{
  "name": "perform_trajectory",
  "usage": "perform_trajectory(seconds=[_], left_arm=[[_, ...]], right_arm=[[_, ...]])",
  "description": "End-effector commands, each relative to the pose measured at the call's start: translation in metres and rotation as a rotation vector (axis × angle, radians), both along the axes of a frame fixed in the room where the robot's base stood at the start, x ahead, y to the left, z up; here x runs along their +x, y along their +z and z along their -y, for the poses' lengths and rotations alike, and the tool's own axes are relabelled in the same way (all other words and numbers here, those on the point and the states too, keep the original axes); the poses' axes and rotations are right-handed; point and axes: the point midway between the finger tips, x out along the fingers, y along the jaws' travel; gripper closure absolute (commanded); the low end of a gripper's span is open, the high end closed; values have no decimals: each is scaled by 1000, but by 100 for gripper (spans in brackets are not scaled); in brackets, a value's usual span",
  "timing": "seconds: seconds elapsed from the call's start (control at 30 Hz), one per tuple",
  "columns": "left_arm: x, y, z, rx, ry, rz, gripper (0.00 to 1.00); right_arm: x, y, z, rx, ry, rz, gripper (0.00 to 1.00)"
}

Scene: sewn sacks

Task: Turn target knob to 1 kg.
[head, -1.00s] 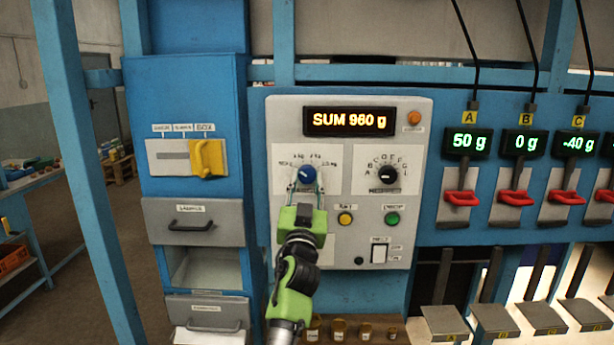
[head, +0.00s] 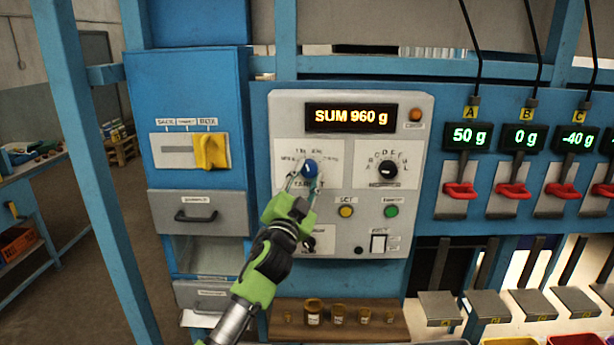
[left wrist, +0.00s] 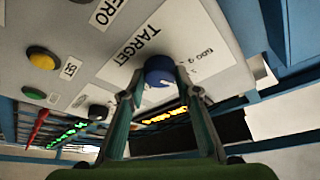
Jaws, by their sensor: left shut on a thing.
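The blue target knob (head: 310,168) is on the left half of the grey control panel (head: 350,240). It also shows in the left wrist view (left wrist: 159,72), beside the word TARGET. My left gripper (head: 304,180) reaches it from below left, its two fingers shut on the knob's sides. The scale marks around the knob are partly hidden or too small to read for sure. The display (head: 351,117) reads SUM 960 g. My right gripper is not in view.
A black selector knob (head: 387,168) is to the right. Yellow (head: 346,211) and green (head: 391,211) buttons and a white switch (head: 378,243) lie below. Several red handles hang under weight displays at right. A wooden shelf (head: 290,329) with small jars is below.

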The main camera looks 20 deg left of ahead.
Motion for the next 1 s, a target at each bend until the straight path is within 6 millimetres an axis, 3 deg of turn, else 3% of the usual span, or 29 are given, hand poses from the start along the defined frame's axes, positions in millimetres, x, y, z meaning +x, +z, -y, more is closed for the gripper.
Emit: perform_trajectory(seconds=[0.4,0.43,0.47,0.5,0.83,1.0], left_arm=[[0,2,-2,6,5,0,91],[0,2,-2,6,4,0,62],[0,2,-2,6,4,0,54],[0,2,-2,6,4,0,53],[-1,0,-1,6,1,-1,53],[-16,-6,-1,6,1,-2,53]], right_arm=[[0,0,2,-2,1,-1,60],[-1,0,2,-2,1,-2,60],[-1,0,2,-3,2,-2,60],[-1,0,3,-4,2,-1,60],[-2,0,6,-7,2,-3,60],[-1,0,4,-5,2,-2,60]])
